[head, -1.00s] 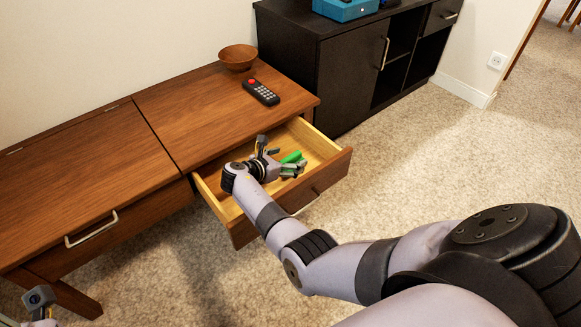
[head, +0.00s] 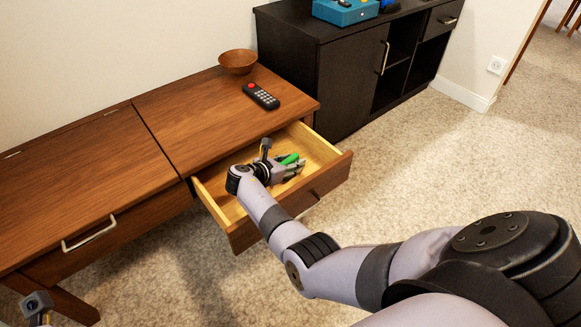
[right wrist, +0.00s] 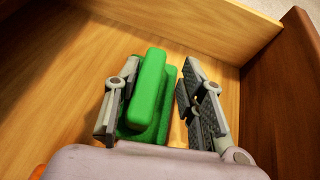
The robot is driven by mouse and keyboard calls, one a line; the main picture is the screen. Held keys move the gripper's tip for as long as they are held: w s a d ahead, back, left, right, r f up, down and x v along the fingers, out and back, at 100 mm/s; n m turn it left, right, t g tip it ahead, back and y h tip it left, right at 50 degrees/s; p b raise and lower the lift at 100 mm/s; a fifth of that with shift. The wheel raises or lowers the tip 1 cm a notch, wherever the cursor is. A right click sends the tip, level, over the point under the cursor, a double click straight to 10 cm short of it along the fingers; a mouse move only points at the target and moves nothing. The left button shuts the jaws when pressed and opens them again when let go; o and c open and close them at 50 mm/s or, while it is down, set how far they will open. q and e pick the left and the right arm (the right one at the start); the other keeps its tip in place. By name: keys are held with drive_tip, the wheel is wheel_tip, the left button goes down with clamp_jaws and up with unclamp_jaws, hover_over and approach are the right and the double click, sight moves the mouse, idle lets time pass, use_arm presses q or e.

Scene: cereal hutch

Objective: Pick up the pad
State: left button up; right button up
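The green pad (right wrist: 150,95), with a raised green grip on top, lies in the open drawer (head: 222,213). It also shows in the head view (head: 290,159). My right gripper (right wrist: 163,88) is open inside the drawer, with its fingers on either side of the pad. The left finger in the wrist view is close against the pad; I cannot tell whether it touches. A gap shows between the pad and the other finger. My left gripper (head: 38,308) is only partly in view at the lower left corner of the head view, its fingers unclear.
The drawer's walls and wooden front (right wrist: 284,95) surround my right gripper closely. A black remote (head: 261,96) and a brown bowl (head: 238,62) stand on the desk above. A black cabinet (head: 345,85) stands behind to the right. An orange thing (right wrist: 38,171) barely shows in the wrist view.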

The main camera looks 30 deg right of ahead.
drive_tip(key=c, duration=0.7)
drive_tip(key=shift+o, duration=0.2)
